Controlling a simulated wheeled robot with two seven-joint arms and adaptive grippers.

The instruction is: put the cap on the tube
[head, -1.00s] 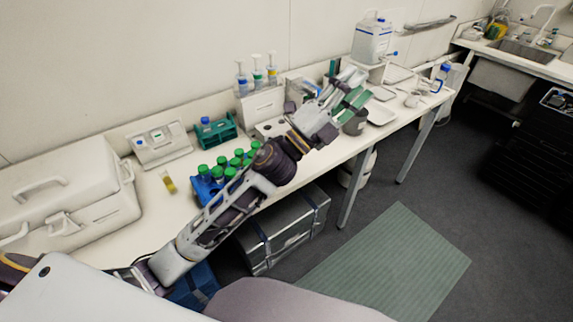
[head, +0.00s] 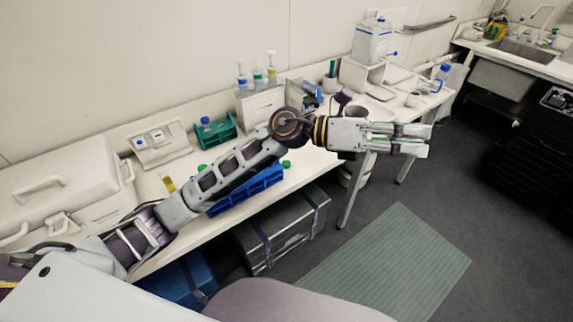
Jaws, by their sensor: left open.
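My left gripper (head: 420,140) is open and empty. It points right, past the bench's front edge. A small amber tube (head: 169,184) stands on the bench left of my forearm. A blue rack (head: 247,191) lies along the bench's front edge, partly behind my forearm, and looks tilted. Green caps show beside the forearm, one at its upper left (head: 202,168) and one at its right (head: 287,163); other capped tubes are hidden. A blue-capped tube (head: 205,121) stands in a teal rack (head: 218,133) at the back. I cannot pick out a loose cap. My right gripper is out of view.
A white control box (head: 161,147) and a large white case (head: 60,190) stand on the left of the bench. Pump bottles (head: 257,74) stand on a white box at the back. A jug (head: 372,42) is farther right. A metal case (head: 285,228) is under the bench.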

